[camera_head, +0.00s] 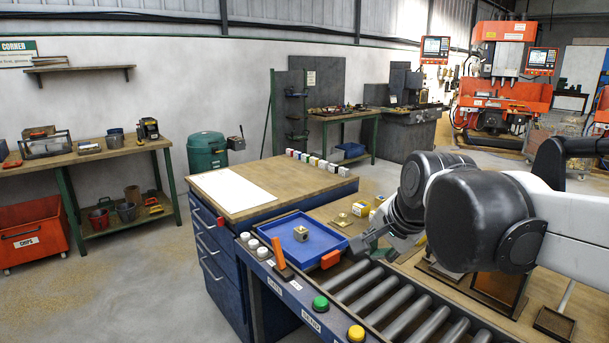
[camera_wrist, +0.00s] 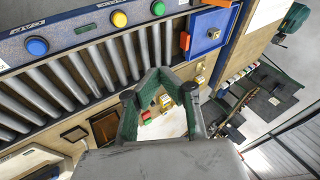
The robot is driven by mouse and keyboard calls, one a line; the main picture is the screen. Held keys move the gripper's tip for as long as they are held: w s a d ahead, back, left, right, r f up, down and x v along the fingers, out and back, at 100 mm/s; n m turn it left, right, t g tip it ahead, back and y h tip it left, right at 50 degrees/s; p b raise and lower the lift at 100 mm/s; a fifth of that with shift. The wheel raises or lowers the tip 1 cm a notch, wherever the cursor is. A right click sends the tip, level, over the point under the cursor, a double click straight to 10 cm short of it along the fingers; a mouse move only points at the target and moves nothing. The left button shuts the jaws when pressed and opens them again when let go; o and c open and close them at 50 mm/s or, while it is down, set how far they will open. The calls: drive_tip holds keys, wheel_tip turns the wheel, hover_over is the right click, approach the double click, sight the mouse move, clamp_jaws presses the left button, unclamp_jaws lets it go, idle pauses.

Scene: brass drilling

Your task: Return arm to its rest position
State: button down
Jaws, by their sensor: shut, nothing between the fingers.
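My gripper (camera_head: 368,241) hangs at the end of my arm over the right part of the bench, just right of the blue tray. In the wrist view its green-padded fingers (camera_wrist: 155,73) meet at their tips with nothing held. The arm is bent, its dark, rounded joints filling the right of the head view. A small brass-coloured block (camera_head: 301,233) sits in the blue tray (camera_head: 318,250), apart from the gripper. It also shows in the wrist view (camera_wrist: 213,33).
A roller conveyor (camera_head: 395,306) runs along the front, with green (camera_head: 320,303) and yellow (camera_head: 356,333) buttons beside it. An orange-red block (camera_head: 330,259) stands at the tray's edge. A white sheet (camera_head: 229,189) covers part of the left cabinet top.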

drive_tip(key=s+d+f+n, duration=0.3)
drive_tip(key=s+f+n, duration=0.1)
drive_tip(key=s, duration=0.4)
drive_tip(key=s+d+f+n+h, duration=0.1)
drive_tip(key=s+d+f+n, duration=0.2)
drive_tip(key=s, duration=0.5)
drive_tip(key=f+n, duration=0.1)
drive_tip(key=n, duration=0.1)
drive_tip(key=shift+s+f+n+h, duration=0.25)
drive_tip(key=shift+s+n+h, duration=0.05)
drive_tip(key=shift+s, duration=0.1)
